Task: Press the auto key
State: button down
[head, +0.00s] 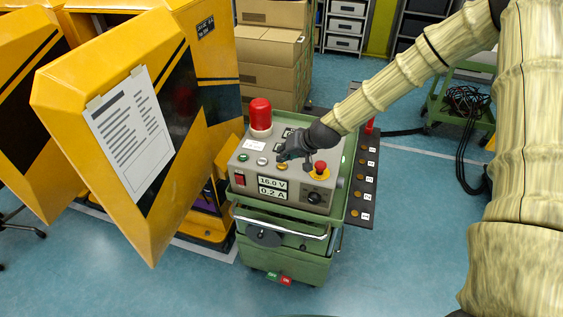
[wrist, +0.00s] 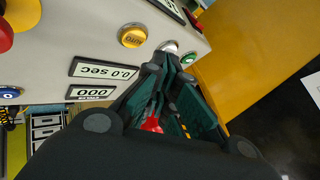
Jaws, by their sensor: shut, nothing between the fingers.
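The grey control box (head: 290,170) sits on a green cart, with a row of buttons along its sloped top. The auto key is a round yellow button (wrist: 132,37) with upside-down lettering in the wrist view; it shows small in the head view (head: 282,165). A white button (wrist: 170,46) and a green button (wrist: 189,58) lie to its right in the wrist view. My gripper (head: 284,154) is shut and empty over the panel. In the wrist view its fingertips (wrist: 172,62) are beside the auto key, nearest the white button and partly covering it. Contact cannot be told.
A red lamp (head: 260,114) rises at the panel's back left. A red emergency stop (head: 320,168) stands at the right. Yellow machine panels (head: 110,110) crowd the left; cardboard boxes (head: 270,65) are stacked behind. Blue floor (head: 400,250) is open right of the cart.

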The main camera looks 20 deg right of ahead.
aim_at(282, 165)
jog(key=w+d+r, duration=0.1)
jog(key=w+r, duration=0.2)
jog(key=r, duration=0.2)
jog(key=shift+w+d+r+t, duration=0.15)
jog(key=shift+d+t, duration=0.05)
jog(key=shift+t, duration=0.2)
jog(key=shift+f+b, duration=2.75)
jog(key=shift+f, duration=1.75)
jog(key=shift+f, duration=0.1)
jog(key=shift+f+b, duration=0.25)
jog(key=shift+b, duration=0.15)
